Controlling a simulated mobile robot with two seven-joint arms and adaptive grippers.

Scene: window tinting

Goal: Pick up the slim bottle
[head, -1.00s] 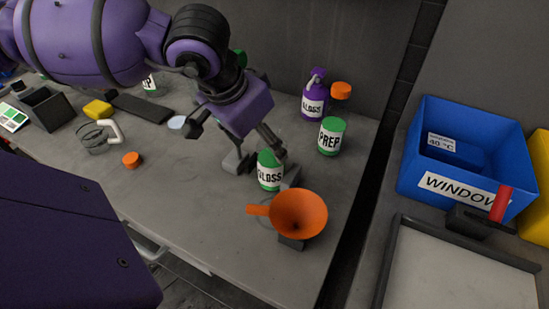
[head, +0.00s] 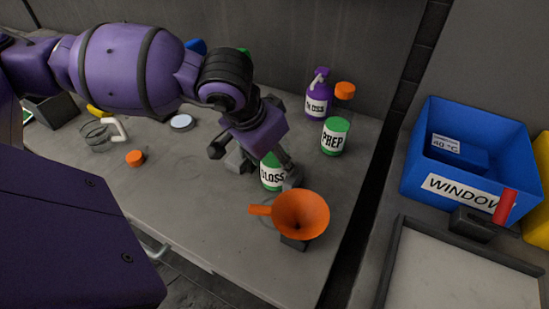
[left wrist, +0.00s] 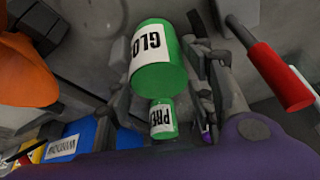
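A small green bottle labelled GLOSS (head: 272,178) stands on the grey bench. My left gripper (head: 265,166) is open and lowered around it, one finger on each side. In the left wrist view my left gripper (left wrist: 163,75) has the GLOSS bottle (left wrist: 160,78) between its fingers, with a gap visible at the sides. A green PREP bottle (head: 334,137) stands behind to the right. A purple spray bottle (head: 317,101) and an orange-capped item (head: 345,93) stand further back. Which one is the slim bottle is not clear. My right gripper is out of view.
An orange funnel (head: 301,215) stands close in front of the GLOSS bottle. A blue bin (head: 415,168) stands right. The bench's front left is clear.

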